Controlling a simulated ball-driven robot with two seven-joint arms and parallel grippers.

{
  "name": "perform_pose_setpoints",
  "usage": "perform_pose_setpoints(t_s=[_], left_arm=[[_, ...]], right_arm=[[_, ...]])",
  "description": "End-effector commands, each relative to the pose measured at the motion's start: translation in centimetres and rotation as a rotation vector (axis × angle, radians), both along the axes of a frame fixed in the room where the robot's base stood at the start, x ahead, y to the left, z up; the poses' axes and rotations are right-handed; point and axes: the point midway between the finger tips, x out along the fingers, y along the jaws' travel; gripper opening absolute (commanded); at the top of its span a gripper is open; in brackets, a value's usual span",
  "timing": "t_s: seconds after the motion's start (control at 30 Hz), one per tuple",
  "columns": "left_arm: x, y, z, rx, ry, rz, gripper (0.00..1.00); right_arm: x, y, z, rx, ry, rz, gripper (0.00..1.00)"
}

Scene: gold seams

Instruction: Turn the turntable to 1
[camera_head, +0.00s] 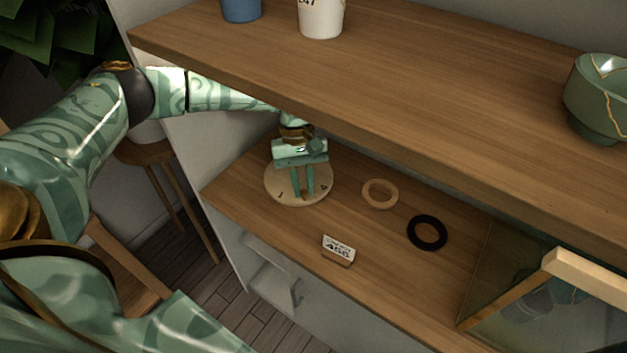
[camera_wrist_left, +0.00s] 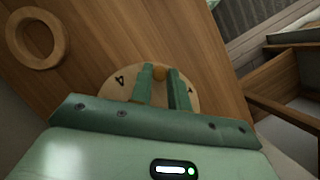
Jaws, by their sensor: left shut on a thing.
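The turntable (camera_head: 318,196) is a round pale wooden disc on the lower shelf, with dark marks near its rim. It also shows in the left wrist view (camera_wrist_left: 111,88), where a 4 is readable to the left of the fingers and another mark to the right is hard to read. My left gripper (camera_head: 303,193) points down over the disc, its green fingers shut on a small brown peg (camera_wrist_left: 159,73) on the turntable. The fingers and palm hide part of the disc. My right gripper is not in view.
A wood-framed glass panel (camera_head: 545,315) stands at the lower right.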

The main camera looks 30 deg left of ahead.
Motion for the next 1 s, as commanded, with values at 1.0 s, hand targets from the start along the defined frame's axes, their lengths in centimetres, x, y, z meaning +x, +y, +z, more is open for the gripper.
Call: perform_pose_setpoints(t_s=[1.0], left_arm=[[-0.46,0.82,0.09,0.002,-0.001,-0.033,0.39]], right_arm=[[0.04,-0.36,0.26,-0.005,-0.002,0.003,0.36]])
